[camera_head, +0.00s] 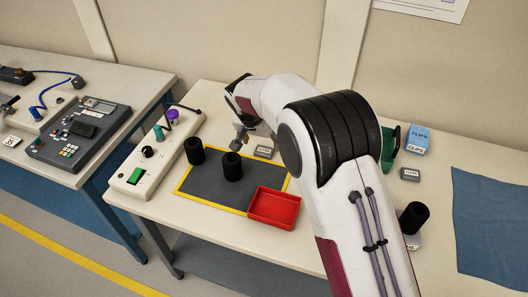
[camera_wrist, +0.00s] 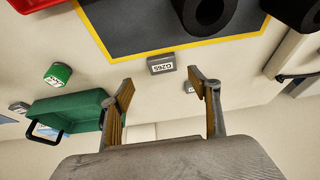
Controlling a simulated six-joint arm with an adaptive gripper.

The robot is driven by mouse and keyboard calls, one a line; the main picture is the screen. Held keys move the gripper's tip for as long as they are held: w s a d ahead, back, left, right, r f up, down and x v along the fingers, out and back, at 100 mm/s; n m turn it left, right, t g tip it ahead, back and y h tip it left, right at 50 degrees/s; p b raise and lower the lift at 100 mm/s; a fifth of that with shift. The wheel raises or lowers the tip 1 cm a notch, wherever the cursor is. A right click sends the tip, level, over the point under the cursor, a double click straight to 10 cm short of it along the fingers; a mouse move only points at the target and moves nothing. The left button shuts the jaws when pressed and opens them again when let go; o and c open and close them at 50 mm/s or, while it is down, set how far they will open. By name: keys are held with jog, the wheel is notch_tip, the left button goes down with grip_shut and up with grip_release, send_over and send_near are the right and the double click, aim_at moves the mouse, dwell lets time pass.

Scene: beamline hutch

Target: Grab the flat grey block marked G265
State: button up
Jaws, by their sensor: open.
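The flat grey block marked G265 (camera_wrist: 161,65) lies on the table just outside the mat's yellow border in the wrist view. Its label faces the camera. A grey block with a white label, seemingly the same one, lies behind the mat in the head view (camera_head: 264,152); its lettering is too small to read there. My gripper (camera_wrist: 162,82) is open and empty, with its fingertips on either side of the block in the picture. In the head view my gripper (camera_head: 238,142) is above the mat's back edge, left of the block and apart from it.
Another labelled grey block (camera_wrist: 191,87) lies close to G265, partly behind a finger.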

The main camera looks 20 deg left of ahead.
aim_at(263, 153)
jog(key=shift+x, duration=1.1)
jog(key=shift+s+a+x, duration=0.15)
jog(key=shift+x, duration=0.65)
jog(key=shift+s+a+x, duration=0.1)
jog(key=shift+s+x, duration=0.05)
jog(key=shift+x, duration=1.75)
jog(key=c, duration=1.2)
